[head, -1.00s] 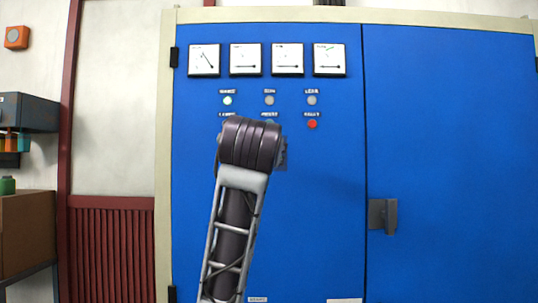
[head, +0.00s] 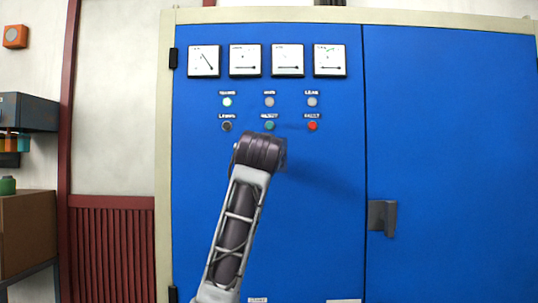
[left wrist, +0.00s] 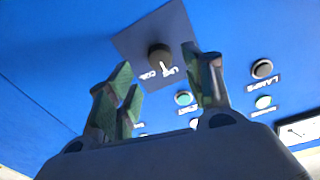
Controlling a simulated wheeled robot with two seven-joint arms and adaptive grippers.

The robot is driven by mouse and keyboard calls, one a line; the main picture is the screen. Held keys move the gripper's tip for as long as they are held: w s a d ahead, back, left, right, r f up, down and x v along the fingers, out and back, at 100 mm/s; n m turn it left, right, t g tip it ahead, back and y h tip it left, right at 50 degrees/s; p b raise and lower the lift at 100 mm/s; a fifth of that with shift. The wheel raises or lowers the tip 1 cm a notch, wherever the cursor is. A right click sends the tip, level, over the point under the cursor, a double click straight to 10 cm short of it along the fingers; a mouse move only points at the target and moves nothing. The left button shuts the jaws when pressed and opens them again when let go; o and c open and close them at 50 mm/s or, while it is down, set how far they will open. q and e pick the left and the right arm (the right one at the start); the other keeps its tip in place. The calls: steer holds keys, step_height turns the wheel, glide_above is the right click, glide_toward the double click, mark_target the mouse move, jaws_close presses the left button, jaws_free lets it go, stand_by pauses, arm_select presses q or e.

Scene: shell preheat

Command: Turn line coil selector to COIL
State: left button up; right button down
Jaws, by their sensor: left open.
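The line coil selector (left wrist: 160,56) is a dark round knob with a pale pointer mark, set on a dark square plate (left wrist: 133,42) on the blue cabinet. My left gripper (left wrist: 163,74) is open, with green-tipped fingers on either side of the knob in the picture; no contact is visible. In the head view my arm covers the knob, and only the plate's right edge (head: 283,152) shows. My right gripper is not in view.
The blue cabinet (head: 320,210) carries several dial gauges (head: 246,60) along its top. Two rows of lamps and buttons sit below, including a red button (head: 312,126) and a teal one (head: 269,126). A door handle (head: 382,216) projects at right.

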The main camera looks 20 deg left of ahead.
arm_select(q)
steer(key=x, duration=0.4)
steer(key=shift+w+p, duration=0.2)
steer(key=shift+p, duration=0.15)
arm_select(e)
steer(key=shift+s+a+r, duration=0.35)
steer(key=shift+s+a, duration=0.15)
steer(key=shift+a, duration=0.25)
arm_select(q)
steer(key=c, duration=1.1)
steer(key=shift+o, duration=0.2)
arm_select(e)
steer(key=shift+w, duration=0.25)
